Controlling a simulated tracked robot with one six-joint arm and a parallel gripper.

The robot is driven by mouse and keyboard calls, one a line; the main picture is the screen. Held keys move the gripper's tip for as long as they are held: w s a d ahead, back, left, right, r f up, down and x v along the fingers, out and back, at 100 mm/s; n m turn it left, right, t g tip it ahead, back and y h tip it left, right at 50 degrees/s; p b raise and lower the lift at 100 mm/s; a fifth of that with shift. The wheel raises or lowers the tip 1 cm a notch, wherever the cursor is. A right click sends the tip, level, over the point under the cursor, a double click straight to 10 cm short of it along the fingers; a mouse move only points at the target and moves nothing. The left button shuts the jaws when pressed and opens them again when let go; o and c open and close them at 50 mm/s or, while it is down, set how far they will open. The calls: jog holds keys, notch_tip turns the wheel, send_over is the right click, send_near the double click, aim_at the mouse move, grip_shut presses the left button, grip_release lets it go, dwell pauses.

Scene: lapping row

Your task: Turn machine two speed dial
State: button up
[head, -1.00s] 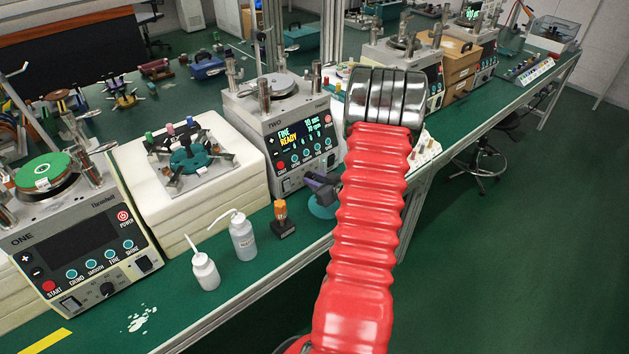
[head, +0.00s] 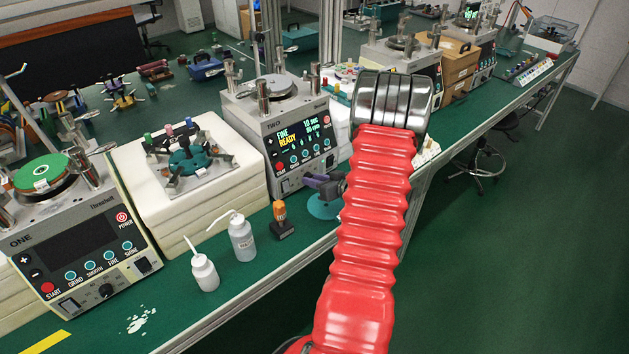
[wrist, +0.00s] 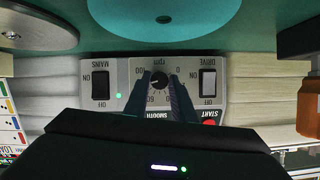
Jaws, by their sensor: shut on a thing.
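Machine two (head: 292,128) stands on the green bench with its display lit, reading FINE READY. In the wrist view, which is upside down, its black speed dial (wrist: 158,80) sits on the grey front panel, inside a ring of numbers marked rpm. My gripper (wrist: 160,86) is shut on the dial, one finger on each side of it. In the head view my gripper (head: 328,184) is at the machine's lower front right. The dial cannot be made out there.
The MAINS switch (wrist: 101,86) and DRIVE switch (wrist: 208,82) flank the dial, and a red START button (wrist: 211,122) is close by. A teal disc (head: 323,205) lies under my gripper. Squeeze bottles (head: 242,238) and an orange-topped item (head: 280,218) stand left on the bench.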

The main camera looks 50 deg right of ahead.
jog(key=o, duration=1.1)
jog(key=shift+c, duration=0.2)
jog(key=shift+s, duration=0.1)
jog(key=v, duration=1.3)
jog(key=shift+s, duration=0.25)
jog(key=shift+a+r, duration=0.1)
